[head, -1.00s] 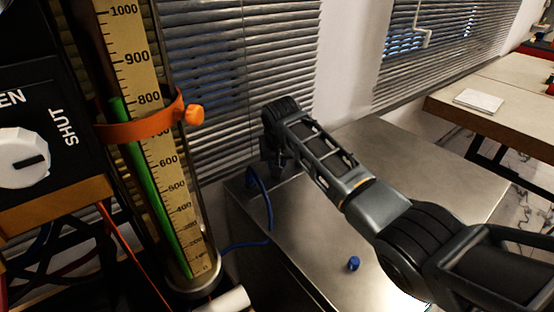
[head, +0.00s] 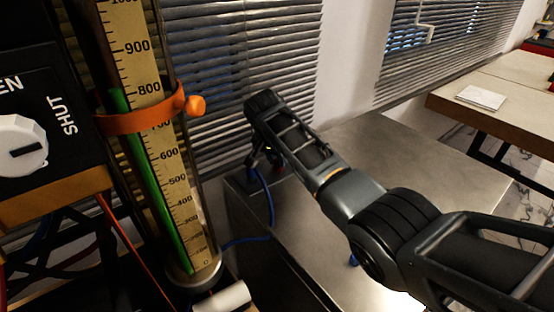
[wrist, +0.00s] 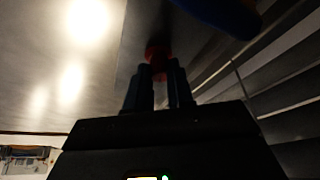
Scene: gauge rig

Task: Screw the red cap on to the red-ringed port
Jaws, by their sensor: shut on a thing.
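My gripper (wrist: 160,90) is shut on the red cap (wrist: 157,58), which shows dark red between and beyond the two fingertips in the wrist view. In the head view my gripper (head: 262,162) is at the back left of the metal bench, beside the blue hose, mostly hidden by my own wrist. I cannot make out the red-ringed port in either view, so I cannot tell whether the cap touches it.
The metal bench (head: 385,165) is mostly clear. A blue hose (head: 268,205) rises close to my gripper. A small blue cap (head: 353,260) is partly hidden behind my arm. The gauge tube (head: 165,150) with its orange clamp (head: 145,119) stands at left, before window blinds (head: 240,60).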

